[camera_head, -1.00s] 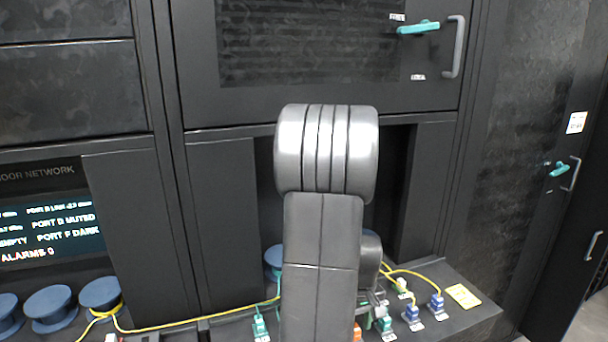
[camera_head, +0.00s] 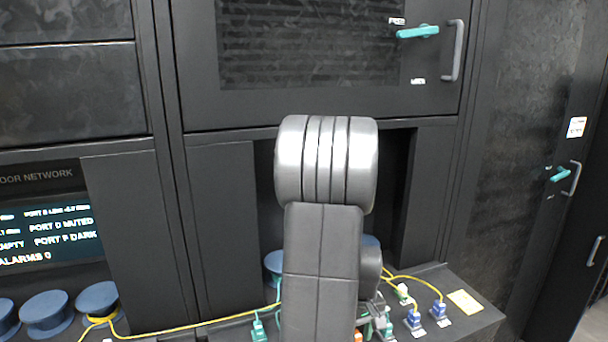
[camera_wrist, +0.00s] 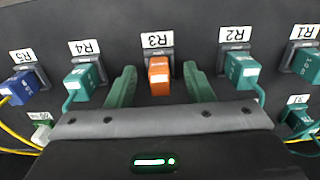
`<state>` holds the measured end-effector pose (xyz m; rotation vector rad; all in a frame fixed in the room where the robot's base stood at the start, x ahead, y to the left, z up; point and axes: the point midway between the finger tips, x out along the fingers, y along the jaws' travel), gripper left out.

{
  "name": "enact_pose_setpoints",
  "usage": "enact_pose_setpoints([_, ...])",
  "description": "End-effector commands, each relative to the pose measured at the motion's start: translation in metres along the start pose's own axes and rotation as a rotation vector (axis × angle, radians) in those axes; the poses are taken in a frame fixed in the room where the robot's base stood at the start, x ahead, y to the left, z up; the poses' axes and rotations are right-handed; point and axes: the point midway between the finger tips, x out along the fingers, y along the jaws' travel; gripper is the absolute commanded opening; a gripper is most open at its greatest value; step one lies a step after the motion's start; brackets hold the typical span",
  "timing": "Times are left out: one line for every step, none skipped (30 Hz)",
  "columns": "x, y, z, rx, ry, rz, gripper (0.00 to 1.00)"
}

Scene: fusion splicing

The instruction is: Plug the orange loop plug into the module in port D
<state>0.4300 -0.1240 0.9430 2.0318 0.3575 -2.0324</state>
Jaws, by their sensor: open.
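The orange loop plug (camera_wrist: 159,76) sits in the socket labelled R3 in the wrist view. A small part of it (camera_head: 358,336) shows at the bottom edge in the head view, mostly hidden by my arm. My gripper (camera_wrist: 158,84) is open, with one green finger on each side of the orange plug and a gap on both sides. The module and port D's opening are not in view. The screen (camera_head: 45,232) at the left of the head view reads "PORT D MUTED".
Teal plugs sit at R4 (camera_wrist: 84,74) and R2 (camera_wrist: 240,70), close outside my fingers. A blue plug (camera_wrist: 22,86) with a yellow cable is at R5. Blue spools (camera_head: 46,313) and a yellow cable (camera_head: 200,324) lie along the ledge.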

Motion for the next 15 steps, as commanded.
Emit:
enact_pose_setpoints([0.0, 0.0, 0.0, 0.0, 0.0, 0.0, 0.47])
enact_pose_setpoints([0.0, 0.0, 0.0, 0.0, 0.0, 0.0, 0.47])
enact_pose_setpoints([0.0, 0.0, 0.0, 0.0, 0.0, 0.0, 0.47])
enact_pose_setpoints([0.0, 0.0, 0.0, 0.0, 0.0, 0.0, 0.47])
enact_pose_setpoints([0.0, 0.0, 0.0, 0.0, 0.0, 0.0, 0.47])
enact_pose_setpoints([0.0001, 0.0, 0.0, 0.0, 0.0, 0.0, 0.47])
enact_pose_setpoints([0.0002, 0.0, 0.0, 0.0, 0.0, 0.0, 0.47])
enact_pose_setpoints([0.0003, 0.0, -0.0001, 0.0, 0.0, 0.0, 0.47])
enact_pose_setpoints([0.0002, 0.0, -0.0001, 0.0, 0.0, 0.0, 0.47])
enact_pose_setpoints([0.0001, 0.0, 0.0, 0.0, 0.0, 0.0, 0.47])
enact_pose_setpoints([0.0, 0.0, 0.0, 0.0, 0.0, 0.0, 0.47])
enact_pose_setpoints([0.0, 0.0, 0.0, 0.0, 0.0, 0.0, 0.47])
enact_pose_setpoints([0.0, 0.0, 0.0, 0.0, 0.0, 0.0, 0.47])
enact_pose_setpoints([0.0, 0.0, 0.0, 0.0, 0.0, 0.0, 0.43])
enact_pose_setpoints([0.0, 0.0, 0.0, 0.0, 0.0, 0.0, 0.35])
